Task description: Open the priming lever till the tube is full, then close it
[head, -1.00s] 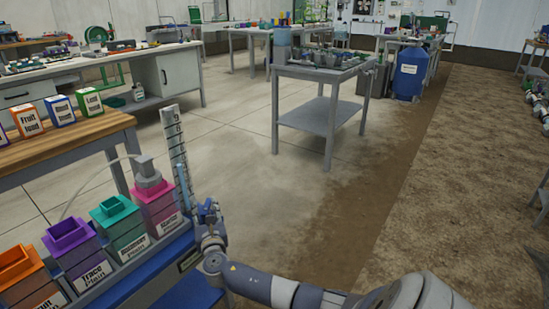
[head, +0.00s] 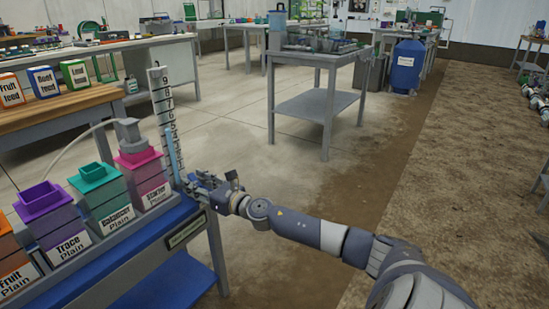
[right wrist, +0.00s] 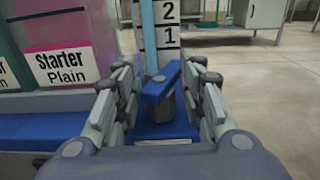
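The priming lever (right wrist: 163,82) is a blue bar on a grey post. It sits slantwise between the fingers of my right gripper (right wrist: 162,92), with small gaps showing on both sides. In the head view this gripper (head: 193,182) is at the foot of the tube, and the lever is hard to make out there. The clear tube (head: 172,150) stands before a white numbered scale (head: 158,95). Light blue shows in it up to about mid-scale. The tube also shows in the right wrist view (right wrist: 147,25), its top cut off. My left gripper is out of view.
A pink Starter bottle (head: 145,180) stands just left of the tube, in a row with teal, purple and orange bottles on a blue-topped skid (head: 155,245). A grey table (head: 315,105) stands farther back. The floor right of the skid is clear.

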